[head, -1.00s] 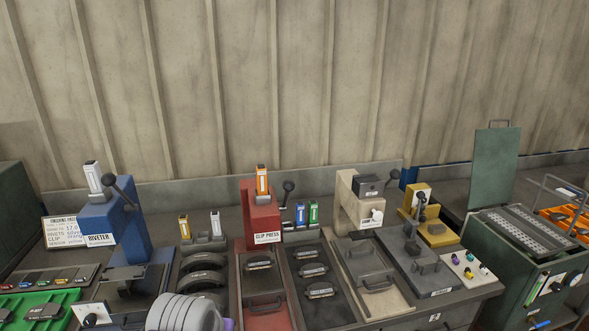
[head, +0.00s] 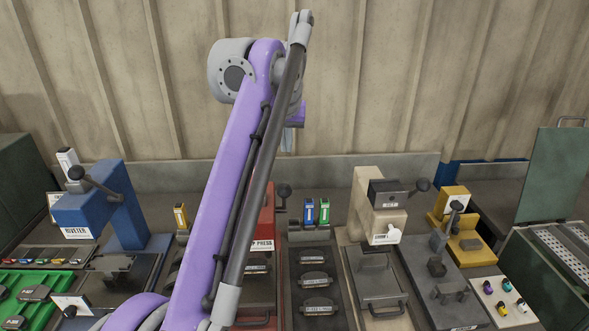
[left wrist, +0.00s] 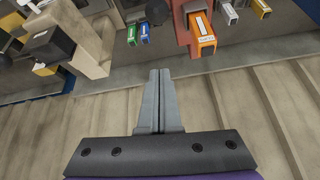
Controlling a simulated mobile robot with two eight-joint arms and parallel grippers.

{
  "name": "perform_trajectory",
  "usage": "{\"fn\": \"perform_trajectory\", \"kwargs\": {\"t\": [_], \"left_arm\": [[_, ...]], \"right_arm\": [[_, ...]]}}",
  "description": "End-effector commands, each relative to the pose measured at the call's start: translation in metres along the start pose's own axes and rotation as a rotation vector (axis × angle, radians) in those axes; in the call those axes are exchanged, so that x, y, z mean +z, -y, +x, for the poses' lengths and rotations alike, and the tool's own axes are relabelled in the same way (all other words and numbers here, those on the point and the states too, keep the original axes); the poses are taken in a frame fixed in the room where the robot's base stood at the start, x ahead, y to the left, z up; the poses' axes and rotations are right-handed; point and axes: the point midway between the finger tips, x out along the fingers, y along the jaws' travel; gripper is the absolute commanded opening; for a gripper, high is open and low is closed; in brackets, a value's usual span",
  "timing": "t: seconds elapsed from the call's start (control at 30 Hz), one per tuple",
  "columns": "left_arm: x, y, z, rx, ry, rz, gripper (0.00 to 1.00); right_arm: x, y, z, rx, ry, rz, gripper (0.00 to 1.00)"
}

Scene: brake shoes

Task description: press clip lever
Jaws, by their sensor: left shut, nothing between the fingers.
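The red clip press (head: 266,218) stands mid-bench, mostly hidden behind my left arm; only its right side and part of its label show. Its lever, with a black ball knob (head: 284,190), sticks up just right of the press. In the left wrist view, which looks upside down, the orange cartridge (left wrist: 203,40) sits in the red press body (left wrist: 187,14), and the dark knob (left wrist: 157,12) is beside it. My left gripper (head: 288,140) is above and behind the press, near the wall. Its fingers (left wrist: 159,73) are together, empty and apart from the lever. My right gripper is out of view.
The blue riveter (head: 95,212) is on the left. Blue and green cartridges (head: 316,211) stand close right of the lever. A beige press (head: 370,205) and a yellow press (head: 455,210) are farther right. The corrugated wall (head: 400,80) rises close behind the bench.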

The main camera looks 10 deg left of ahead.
Motion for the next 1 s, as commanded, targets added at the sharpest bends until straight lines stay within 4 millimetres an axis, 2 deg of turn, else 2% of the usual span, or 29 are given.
{"fn": "perform_trajectory", "kwargs": {"t": [0.33, 0.47, 0.57, 0.97, 1.0], "left_arm": [[0.000, 0.000, 0.001, -0.001, 0.001, 0.000, 0.00], [0.000, 0.000, 0.007, -0.001, 0.002, 0.000, 0.00], [0.001, 0.000, 0.020, -0.001, 0.003, 0.000, 0.00], [0.002, 0.000, 0.105, -0.001, 0.003, 0.000, 0.00], [0.009, 0.000, 0.102, -0.001, 0.004, 0.001, 0.00]], "right_arm": [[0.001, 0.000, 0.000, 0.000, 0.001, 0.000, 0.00], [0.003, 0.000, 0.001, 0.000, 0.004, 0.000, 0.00], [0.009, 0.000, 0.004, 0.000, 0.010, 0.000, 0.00], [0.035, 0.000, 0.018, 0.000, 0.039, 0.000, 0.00], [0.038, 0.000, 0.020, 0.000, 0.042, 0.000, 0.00]]}}
